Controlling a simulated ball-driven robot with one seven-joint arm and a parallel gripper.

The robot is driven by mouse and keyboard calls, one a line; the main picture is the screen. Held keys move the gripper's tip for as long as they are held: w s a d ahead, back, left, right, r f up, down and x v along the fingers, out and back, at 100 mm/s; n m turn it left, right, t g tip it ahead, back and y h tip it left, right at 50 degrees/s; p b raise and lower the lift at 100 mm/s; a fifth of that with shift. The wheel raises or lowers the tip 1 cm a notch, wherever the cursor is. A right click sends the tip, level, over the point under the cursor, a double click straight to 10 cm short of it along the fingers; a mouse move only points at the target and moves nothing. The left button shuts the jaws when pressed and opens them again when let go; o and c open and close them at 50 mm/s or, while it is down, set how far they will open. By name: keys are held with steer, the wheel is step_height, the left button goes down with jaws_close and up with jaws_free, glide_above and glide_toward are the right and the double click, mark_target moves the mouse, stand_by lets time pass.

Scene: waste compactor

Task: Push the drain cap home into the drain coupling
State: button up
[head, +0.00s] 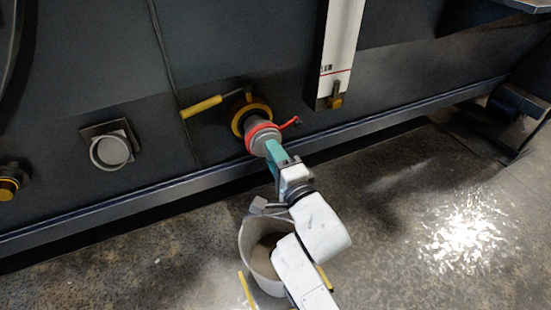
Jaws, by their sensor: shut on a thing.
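The drain coupling shows as a yellow-brown ring (238,113) on the dark machine wall. The grey drain cap (266,138), with a red band (257,128) and a red lever sticking out to the right, is in front of it, a little below and right of the ring. A short grey section shows between the ring and the red band; I cannot tell how deep the cap sits. My gripper (277,152), with teal fingers, is shut on the cap from the lower right. The fingers hide part of the cap's near end.
A yellow-handled lever (201,106) sticks out left of the coupling. A white panel (339,50) hangs at upper right. A round grey fitting (110,151) is on the wall at left. A bucket (247,244) stands on the floor below my arm. A ledge (130,206) runs along the wall's foot.

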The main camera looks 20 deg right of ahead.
jaws_close()
steer(key=o, duration=1.2)
jaws_free()
steer(key=shift+w, duration=0.1)
steer(key=shift+o, duration=0.3)
steer(key=shift+o, duration=0.9)
steer(key=s+p, duration=0.4)
steer(key=s, duration=0.3)
